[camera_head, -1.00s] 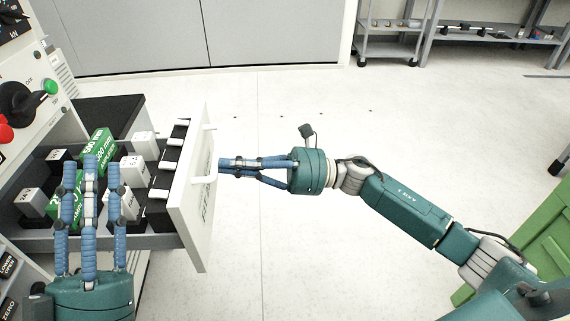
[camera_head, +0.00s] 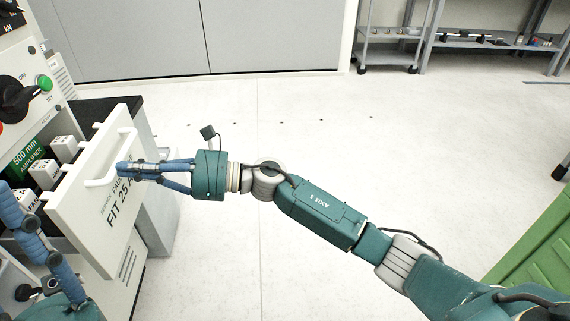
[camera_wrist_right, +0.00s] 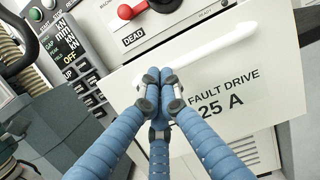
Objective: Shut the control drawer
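The control drawer (camera_head: 105,200) has a white front with a label and a bar handle (camera_head: 98,182). It is partly open from the machine at the left. My right gripper (camera_head: 122,168) has its fingertips at the drawer front beside the handle. In the right wrist view its three fingers (camera_wrist_right: 160,82) are drawn together, with nothing seen between them; the handle (camera_wrist_right: 205,58) runs behind the tips. Exact contact cannot be told. My left gripper (camera_head: 12,195) is at the lower left, partly cut off by the frame, over the drawer's near side.
White blocks (camera_head: 45,172) and a green amplifier box (camera_head: 28,155) sit in the drawer. The machine's control panel (camera_head: 25,75) with knobs is above it. The floor (camera_head: 300,130) to the right is clear. A green object (camera_head: 535,240) stands at the right edge.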

